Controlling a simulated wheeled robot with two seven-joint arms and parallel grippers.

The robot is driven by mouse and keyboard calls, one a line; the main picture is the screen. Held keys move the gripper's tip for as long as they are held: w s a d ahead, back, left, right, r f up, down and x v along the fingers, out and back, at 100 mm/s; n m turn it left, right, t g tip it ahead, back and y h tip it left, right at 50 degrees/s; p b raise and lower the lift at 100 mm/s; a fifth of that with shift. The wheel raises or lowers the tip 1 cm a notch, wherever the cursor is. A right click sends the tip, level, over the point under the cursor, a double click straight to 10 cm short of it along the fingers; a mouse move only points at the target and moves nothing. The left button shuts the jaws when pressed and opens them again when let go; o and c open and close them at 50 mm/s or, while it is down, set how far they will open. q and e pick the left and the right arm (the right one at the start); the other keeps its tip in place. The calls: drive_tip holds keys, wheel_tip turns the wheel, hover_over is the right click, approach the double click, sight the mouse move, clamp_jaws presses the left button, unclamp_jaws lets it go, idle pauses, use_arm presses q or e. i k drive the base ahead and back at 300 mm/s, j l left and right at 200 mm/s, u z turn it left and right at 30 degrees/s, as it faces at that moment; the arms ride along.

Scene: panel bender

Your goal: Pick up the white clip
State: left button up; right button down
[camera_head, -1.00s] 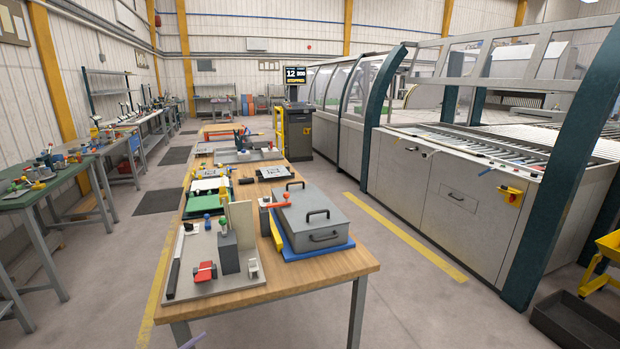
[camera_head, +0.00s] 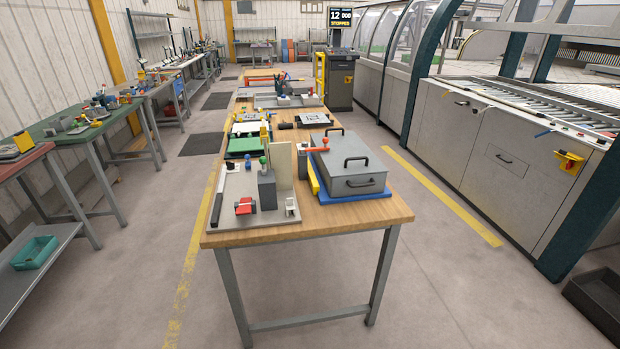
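A small white clip-like piece (camera_head: 290,203) sits near the right front edge of a grey board (camera_head: 268,218) on the wooden table. It is too small to make out its exact shape. A red block (camera_head: 244,206) and a dark grey block (camera_head: 267,190) with a green knob stand to its left on the same board. Another small pale piece (camera_head: 230,167) is at the board's back left corner. Neither of my grippers shows in the head view.
A grey metal case (camera_head: 345,177) with black handles lies on a blue base right of the board. The wooden table (camera_head: 330,218) has a bare front strip. Open floor lies in front. Side benches (camera_head: 73,137) stand left, a large machine (camera_head: 500,150) right.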

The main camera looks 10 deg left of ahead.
sight(289, 204)
drive_tip(key=i+l+u, duration=0.1)
drive_tip(key=l, duration=0.25)
drive_tip(key=i+l+u, duration=0.15)
drive_tip(key=l, duration=0.25)
drive_tip(key=i+l+u, duration=0.1)
drive_tip(key=l, duration=0.3)
drive_tip(key=i+l+u, duration=0.15)
drive_tip(key=l, duration=0.25)
drive_tip(key=i+l+u, duration=0.1)
drive_tip(key=l, duration=0.35)
drive_tip(key=i+j, duration=0.05)
